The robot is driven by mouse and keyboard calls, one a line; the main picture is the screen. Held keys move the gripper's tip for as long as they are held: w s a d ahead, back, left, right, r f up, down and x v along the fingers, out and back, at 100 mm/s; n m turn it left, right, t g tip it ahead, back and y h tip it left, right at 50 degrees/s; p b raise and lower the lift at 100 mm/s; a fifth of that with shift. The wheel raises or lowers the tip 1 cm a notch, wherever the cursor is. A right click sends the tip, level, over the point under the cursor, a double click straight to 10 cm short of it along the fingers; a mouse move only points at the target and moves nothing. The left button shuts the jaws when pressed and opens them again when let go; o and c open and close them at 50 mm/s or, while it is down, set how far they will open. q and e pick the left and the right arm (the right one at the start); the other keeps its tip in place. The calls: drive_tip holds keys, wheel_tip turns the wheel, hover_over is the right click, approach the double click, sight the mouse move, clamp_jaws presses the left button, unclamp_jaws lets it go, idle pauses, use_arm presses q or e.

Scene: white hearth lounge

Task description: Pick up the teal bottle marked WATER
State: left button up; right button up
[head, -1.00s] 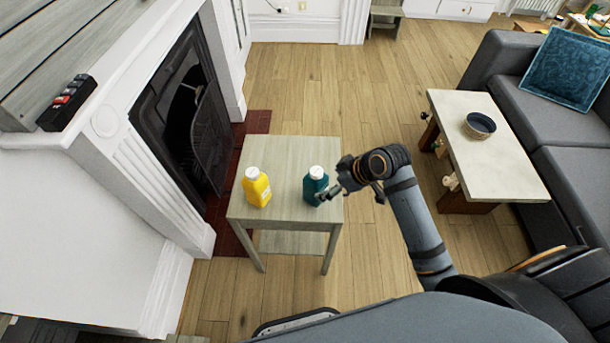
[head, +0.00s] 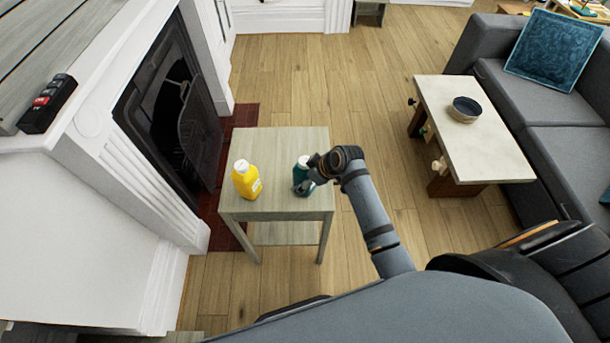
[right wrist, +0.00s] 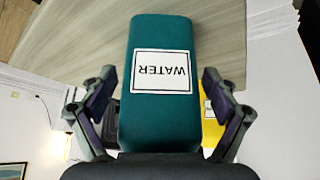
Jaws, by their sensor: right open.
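The teal bottle (head: 301,172) stands upright near the right edge of the small side table (head: 270,203). In the right wrist view the teal bottle (right wrist: 160,110) shows its white label reading WATER, upside down. My right gripper (head: 305,186) is at the bottle in the head view and hides part of it. In the right wrist view the open fingers of my right gripper (right wrist: 160,100) stand on either side of the bottle, with small gaps visible at both sides. My left gripper is not in view.
A yellow bottle (head: 246,181) with a white cap stands left of the teal one. It shows partly behind the right finger in the wrist view (right wrist: 209,95). The fireplace (head: 172,105) is left of the table. A low table (head: 475,150) with a bowl (head: 465,109) stands right.

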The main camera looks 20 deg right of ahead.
drive_tip(key=shift+r, duration=0.1)
drive_tip(key=c, duration=1.6)
drive_tip(key=shift+c, duration=0.2)
